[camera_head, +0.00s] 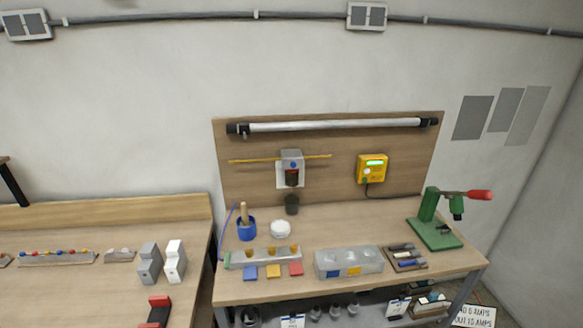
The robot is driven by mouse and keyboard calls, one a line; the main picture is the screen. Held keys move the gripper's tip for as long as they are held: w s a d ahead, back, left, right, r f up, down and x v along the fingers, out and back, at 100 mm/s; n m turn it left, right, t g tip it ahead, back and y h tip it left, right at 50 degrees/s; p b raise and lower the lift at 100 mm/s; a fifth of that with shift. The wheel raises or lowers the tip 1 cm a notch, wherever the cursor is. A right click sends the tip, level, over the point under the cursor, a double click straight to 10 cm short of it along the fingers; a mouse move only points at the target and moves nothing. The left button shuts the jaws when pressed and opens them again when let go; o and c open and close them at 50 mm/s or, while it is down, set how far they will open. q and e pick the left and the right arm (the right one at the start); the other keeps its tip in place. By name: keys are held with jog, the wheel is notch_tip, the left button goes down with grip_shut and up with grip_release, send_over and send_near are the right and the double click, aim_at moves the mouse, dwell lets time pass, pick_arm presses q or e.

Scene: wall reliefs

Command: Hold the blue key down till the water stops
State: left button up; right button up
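I cannot tell which blue part is the key. A dark cup (292,204) stands below the unit. No running water can be made out at this size. Neither of my grippers shows in this view.
Behind the squares is a long rack (262,257); a blue pot (246,230) and white bowl (281,229) stand further back. A clear box (348,261) and green press (434,231) are to the right. A yellow meter (372,168) hangs on the backboard. The bench's middle back is fairly clear.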

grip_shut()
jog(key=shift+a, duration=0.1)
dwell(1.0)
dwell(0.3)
